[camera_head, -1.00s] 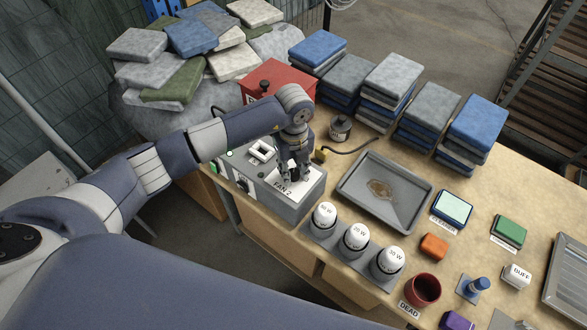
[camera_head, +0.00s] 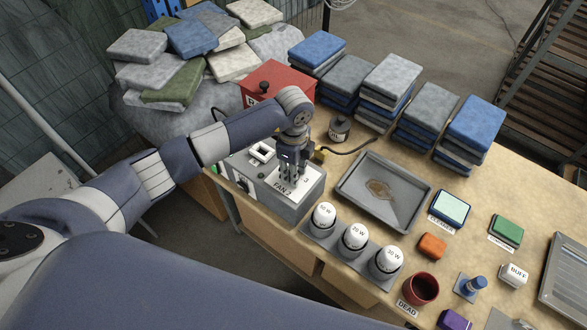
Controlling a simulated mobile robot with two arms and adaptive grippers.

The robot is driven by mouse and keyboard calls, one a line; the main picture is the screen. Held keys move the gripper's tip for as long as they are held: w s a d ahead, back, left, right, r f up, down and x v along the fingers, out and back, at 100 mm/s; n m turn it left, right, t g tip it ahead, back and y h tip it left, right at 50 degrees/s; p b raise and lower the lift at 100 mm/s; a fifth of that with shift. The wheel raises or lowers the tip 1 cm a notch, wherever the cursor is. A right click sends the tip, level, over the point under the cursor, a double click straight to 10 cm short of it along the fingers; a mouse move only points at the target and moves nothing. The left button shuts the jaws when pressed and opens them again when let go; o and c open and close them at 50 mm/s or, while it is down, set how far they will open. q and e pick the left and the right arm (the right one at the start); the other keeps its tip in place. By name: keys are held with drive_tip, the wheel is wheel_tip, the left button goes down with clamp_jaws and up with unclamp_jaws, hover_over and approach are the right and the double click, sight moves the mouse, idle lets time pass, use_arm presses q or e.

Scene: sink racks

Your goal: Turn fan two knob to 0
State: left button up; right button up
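The grey control box (camera_head: 305,205) stands at the left end of the table. Its top has a white plate labelled FAN 2 (camera_head: 284,188), and a "3" of the scale shows at its right. My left gripper (camera_head: 289,176) points down over this plate, with its fingers at the place of the fan two knob. The knob is hidden behind the fingers, so I cannot read its setting. I cannot tell whether the fingers are closed on it. My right gripper is not in view.
A red box (camera_head: 281,78) stands behind the grey box, with stacked sponge-like blocks (camera_head: 392,75) beyond. A yellow plug (camera_head: 321,155) with a dark cable and a grey tray (camera_head: 357,193) are to the right. White bulbs (camera_head: 355,237) stand in front.

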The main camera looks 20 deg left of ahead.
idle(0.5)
use_arm(q)
drive_tip(key=o, duration=1.1)
wheel_tip(320, 180, up, 12)
